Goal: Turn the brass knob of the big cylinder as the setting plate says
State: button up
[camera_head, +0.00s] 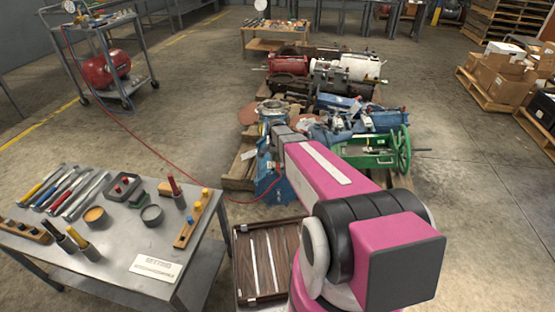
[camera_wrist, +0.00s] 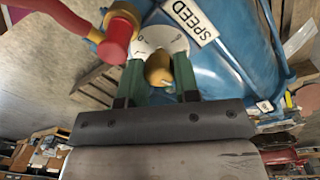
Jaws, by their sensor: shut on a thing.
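In the wrist view, the brass knob (camera_wrist: 159,70) sits between the two green fingers of my gripper (camera_wrist: 158,75), which is shut on it. Behind the knob is a white round dial (camera_wrist: 152,38) with small marks; the knob's exact setting cannot be read. A white "SPEED" label (camera_wrist: 190,20) is on the blue body (camera_wrist: 222,65) beside the dial. In the head view a blue machine (camera_head: 272,188) stands by the end of my arm; the knob and fingertips are hidden there. The setting plate (camera_head: 155,266) lies on the metal table, its small print unreadable.
In the head view, a green machine with a wheel (camera_head: 403,150) stands right of my arm, and a metal table (camera_head: 110,240) with tools is at left.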

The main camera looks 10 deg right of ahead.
jog(key=o, duration=0.9)
jog(key=r, duration=1)
jog(key=shift+w+a+r, duration=0.3)
jog(key=shift+r, duration=0.1)
